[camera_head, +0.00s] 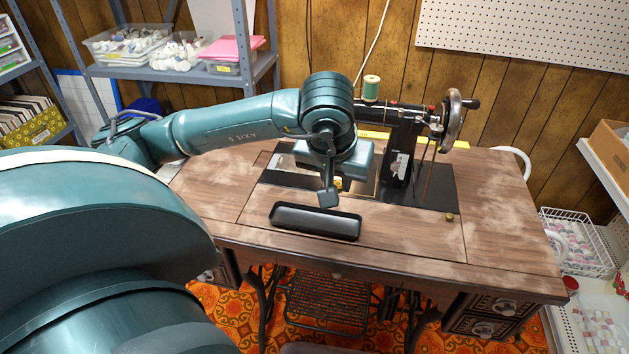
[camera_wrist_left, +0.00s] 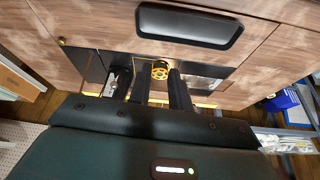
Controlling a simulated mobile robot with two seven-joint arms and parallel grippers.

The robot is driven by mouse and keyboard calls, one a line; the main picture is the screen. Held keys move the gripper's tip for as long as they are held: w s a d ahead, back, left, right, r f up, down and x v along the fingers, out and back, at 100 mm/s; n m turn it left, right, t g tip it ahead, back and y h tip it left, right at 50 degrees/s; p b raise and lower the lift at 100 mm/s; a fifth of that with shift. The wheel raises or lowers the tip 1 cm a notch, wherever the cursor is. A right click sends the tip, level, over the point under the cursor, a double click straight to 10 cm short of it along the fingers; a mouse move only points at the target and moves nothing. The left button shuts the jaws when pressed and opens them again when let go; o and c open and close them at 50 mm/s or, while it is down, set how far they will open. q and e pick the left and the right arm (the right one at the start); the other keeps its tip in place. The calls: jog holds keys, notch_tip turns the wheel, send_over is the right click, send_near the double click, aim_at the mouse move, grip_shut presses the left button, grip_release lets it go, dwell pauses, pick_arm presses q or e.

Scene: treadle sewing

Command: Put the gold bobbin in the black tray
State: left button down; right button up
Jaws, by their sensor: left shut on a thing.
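The black tray (camera_head: 315,222) is a long shallow dish on the wooden sewing table, near its front edge. It also shows at the top of the left wrist view (camera_wrist_left: 188,25). My left gripper (camera_head: 329,197) points down just behind the tray, towards the sewing machine. In the left wrist view the gold bobbin (camera_wrist_left: 160,70), round with holes in its face, sits between the fingertips of the gripper (camera_wrist_left: 161,78), which is shut on it. In the head view the fingers and arm mostly hide the bobbin. My right gripper is not in view.
The black sewing machine (camera_head: 400,150), with a green thread spool (camera_head: 371,88) and a handwheel (camera_head: 452,120), stands just behind and right of my left gripper. A small brass knob-like piece (camera_head: 450,217) is on the table (camera_head: 500,215) at right. The tabletop's right side is clear.

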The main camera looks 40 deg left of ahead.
pick_arm(q)
jog(key=shift+a+f+n+b, duration=0.3)
jog(key=shift+a+f, duration=0.2)
jog(key=shift+f, duration=0.1)
send_over(330, 223)
jog(key=s, duration=0.1)
jog(key=f, duration=0.3)
jog(key=f+b, duration=0.1)
jog(key=f, duration=0.1)
jog(key=shift+s+d+f, duration=0.2)
jog(key=shift+d+f, duration=0.15)
notch_tip(330, 223, down, 4)
jog(key=shift+f, duration=0.1)
jog(key=c, duration=1.3)
grip_release()
jog(key=shift+r, duration=0.2)
